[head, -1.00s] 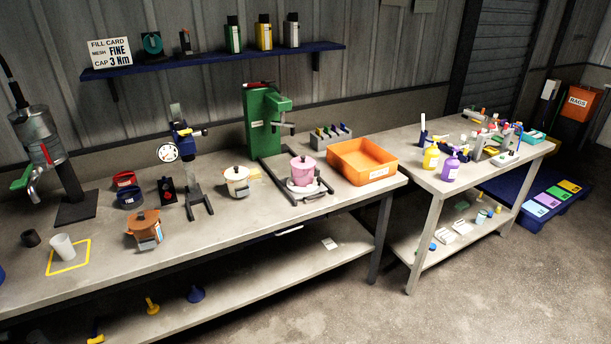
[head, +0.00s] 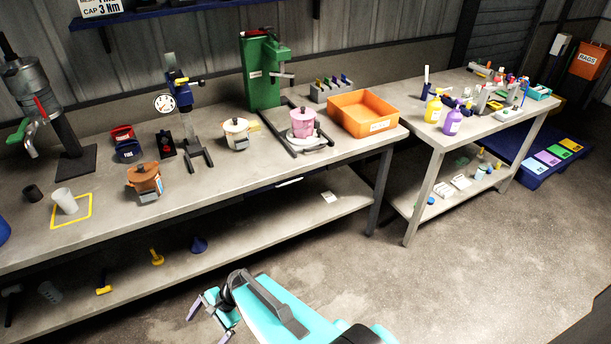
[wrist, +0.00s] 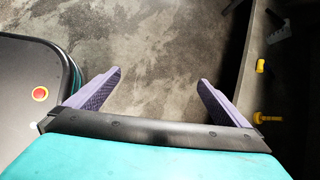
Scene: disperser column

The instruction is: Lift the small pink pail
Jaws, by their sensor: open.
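The small pink pail (head: 302,121) stands upright on the long bench, on a pale round base between the dark rails of a stand in front of the green machine. It has a lid with a small knob. My gripper (head: 207,311) is low over the floor in front of the bench, well below and to the left of the pail, and apart from it. In the wrist view my gripper (wrist: 160,85) shows two purple fingers spread wide, with only bare floor between them. The pail is not in the wrist view.
An orange tray (head: 341,112) stands just right of the pail, and a cream pot (head: 236,134) to its left. The green machine (head: 262,80) rises behind. The bench's front edge and lower shelf (head: 270,222) lie between my gripper and the pail.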

